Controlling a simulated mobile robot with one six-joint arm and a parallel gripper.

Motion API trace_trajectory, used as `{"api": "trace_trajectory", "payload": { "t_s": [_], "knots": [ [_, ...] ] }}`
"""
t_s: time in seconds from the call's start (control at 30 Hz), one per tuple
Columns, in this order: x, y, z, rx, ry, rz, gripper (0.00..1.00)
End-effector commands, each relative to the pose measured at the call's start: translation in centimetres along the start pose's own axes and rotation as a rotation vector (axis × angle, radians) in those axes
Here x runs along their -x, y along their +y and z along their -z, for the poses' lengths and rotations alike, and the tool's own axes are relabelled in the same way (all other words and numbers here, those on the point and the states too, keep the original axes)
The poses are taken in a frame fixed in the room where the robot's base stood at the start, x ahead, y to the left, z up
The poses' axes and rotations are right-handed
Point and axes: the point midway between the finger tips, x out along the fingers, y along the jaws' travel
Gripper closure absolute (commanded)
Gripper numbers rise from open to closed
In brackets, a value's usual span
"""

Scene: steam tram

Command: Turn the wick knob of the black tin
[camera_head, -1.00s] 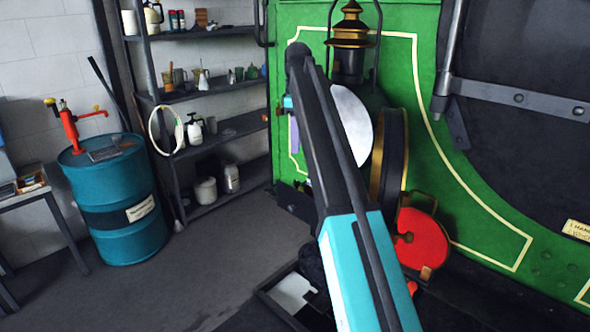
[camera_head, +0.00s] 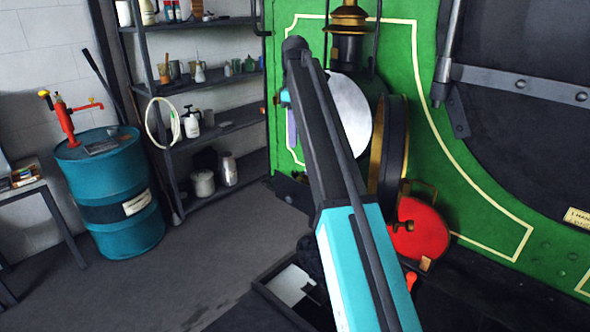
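A black lamp with a brass-coloured collar (camera_head: 350,18) stands at the top middle, against the green tram front. Below it are a pale round disc (camera_head: 353,115) and a round black housing with a gold rim (camera_head: 396,150). I cannot tell which of these parts is the black tin, and I cannot make out a wick knob for certain. My arm runs up the middle and covers part of this group. My gripper's fingers are hidden behind it.
The green tram front (camera_head: 460,190) carries a dark round door (camera_head: 530,110) with a metal hinge bar. An open dark tray (camera_head: 262,292) lies low beside my arm. A shelf rack (camera_head: 215,80), a blue drum (camera_head: 112,190) and a bench stand left. Grey floor between is clear.

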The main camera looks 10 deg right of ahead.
Motion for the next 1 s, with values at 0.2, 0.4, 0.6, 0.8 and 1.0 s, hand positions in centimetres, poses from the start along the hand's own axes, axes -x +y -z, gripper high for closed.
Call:
{"api": "trace_trajectory", "payload": {
  "t_s": [0.2, 0.4, 0.6, 0.8, 1.0],
  "knots": [
    [-1.6, -0.1, -0.1, 0.000, -0.001, 0.002, 0.62],
    [-3.6, -0.1, -0.1, -0.001, -0.001, 0.002, 0.62],
    [-6.0, -0.1, -0.1, -0.001, -0.001, 0.002, 0.62],
    [-8.3, -0.1, -0.1, -0.001, -0.001, 0.002, 0.62],
    [-10.4, -0.1, -0.1, -0.001, -0.001, 0.002, 0.62]
  ]
}}
